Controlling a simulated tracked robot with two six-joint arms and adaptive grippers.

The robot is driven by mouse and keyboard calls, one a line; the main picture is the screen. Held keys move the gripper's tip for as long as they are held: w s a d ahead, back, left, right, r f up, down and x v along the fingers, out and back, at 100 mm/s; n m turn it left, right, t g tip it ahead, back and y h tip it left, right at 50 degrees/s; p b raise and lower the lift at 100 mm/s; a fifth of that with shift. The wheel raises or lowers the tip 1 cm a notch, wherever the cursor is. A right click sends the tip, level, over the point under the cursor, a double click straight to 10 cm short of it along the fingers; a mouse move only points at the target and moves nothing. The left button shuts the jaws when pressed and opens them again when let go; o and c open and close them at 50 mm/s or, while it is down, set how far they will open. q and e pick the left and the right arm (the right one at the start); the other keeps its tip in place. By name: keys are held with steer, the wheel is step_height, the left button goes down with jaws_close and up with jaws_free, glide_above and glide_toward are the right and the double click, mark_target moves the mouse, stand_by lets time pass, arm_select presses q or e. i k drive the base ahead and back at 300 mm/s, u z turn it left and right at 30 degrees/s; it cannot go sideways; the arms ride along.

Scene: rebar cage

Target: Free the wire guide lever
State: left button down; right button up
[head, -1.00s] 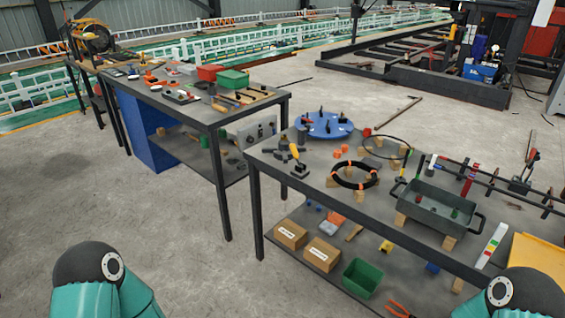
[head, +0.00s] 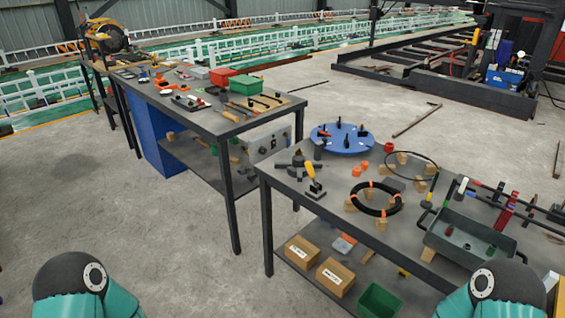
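A small lever with a yellow handle (head: 310,172) stands tilted on a dark base at the left end of the near workbench (head: 318,205). I cannot tell for sure whether it is the wire guide lever or what holds it. A dark several-armed fitting (head: 291,164) sits just behind it to the left. A black ring with orange bands (head: 376,199) rests on wooden blocks to its right. Neither gripper is in view.
A blue round plate (head: 342,138) with dark pegs and a grey tray (head: 470,243) are on the near bench. Boxes (head: 335,277) and a green bin (head: 380,301) sit below. A second bench (head: 213,122) with tools stands behind left. Floor at left is clear.

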mark_target(308, 164)
steer(key=u, duration=0.15)
steer(key=i, duration=1.35)
steer(key=z, duration=0.4)
